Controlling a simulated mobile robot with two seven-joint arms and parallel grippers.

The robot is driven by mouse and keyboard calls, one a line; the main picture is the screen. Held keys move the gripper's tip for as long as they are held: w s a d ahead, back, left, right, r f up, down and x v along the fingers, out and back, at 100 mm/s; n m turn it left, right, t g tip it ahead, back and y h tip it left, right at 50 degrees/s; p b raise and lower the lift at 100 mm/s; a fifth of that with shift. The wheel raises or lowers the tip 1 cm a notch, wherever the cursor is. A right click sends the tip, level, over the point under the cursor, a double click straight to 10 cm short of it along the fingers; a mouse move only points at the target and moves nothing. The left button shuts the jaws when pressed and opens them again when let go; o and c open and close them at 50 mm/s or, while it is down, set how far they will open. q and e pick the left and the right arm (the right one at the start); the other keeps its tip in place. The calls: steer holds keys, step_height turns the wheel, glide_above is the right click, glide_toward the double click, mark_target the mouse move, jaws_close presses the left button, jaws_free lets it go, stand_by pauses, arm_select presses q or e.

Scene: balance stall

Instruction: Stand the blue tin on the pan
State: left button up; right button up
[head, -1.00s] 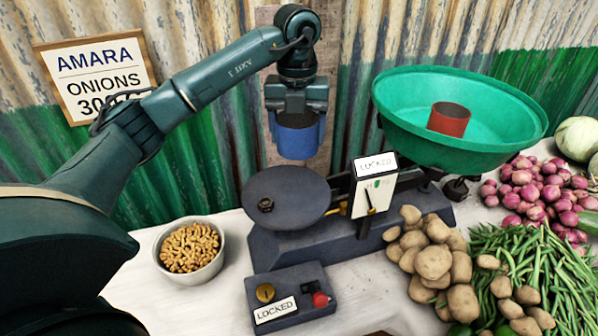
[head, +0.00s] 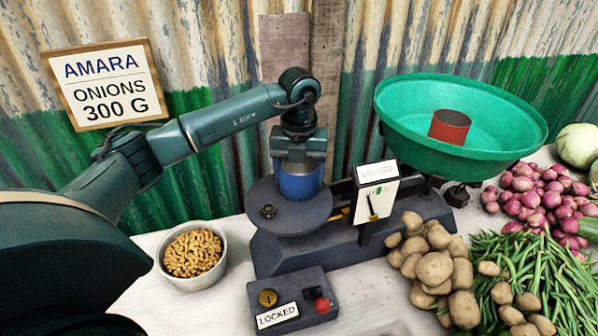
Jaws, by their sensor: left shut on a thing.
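The blue tin (head: 299,185) is upright at the dark flat pan (head: 290,220) of the scale, toward the pan's back right. Its base looks at or just above the pan surface; I cannot tell whether it touches. My left gripper (head: 299,168) points down and is shut on the tin's upper part, hiding its top. A small dark weight (head: 268,211) sits on the pan to the left of the tin. My right gripper is not in view.
The green bowl (head: 400,112) of the scale holds a red tin (head: 450,126). A box marked LOCKED (head: 340,306) lies in front, with a bowl of nuts (head: 193,253) at left. Potatoes (head: 435,268), onions and beans crowd the right. A sign (head: 104,84) hangs behind.

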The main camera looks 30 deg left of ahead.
arm_select(q)
steer(key=o, duration=1)
steer(key=shift+c, duration=0.2)
steer(key=shift+r, duration=0.65)
step_height(320, 180, up, 11)
steer(key=shift+r, duration=0.1)
steer(key=shift+s, duration=0.1)
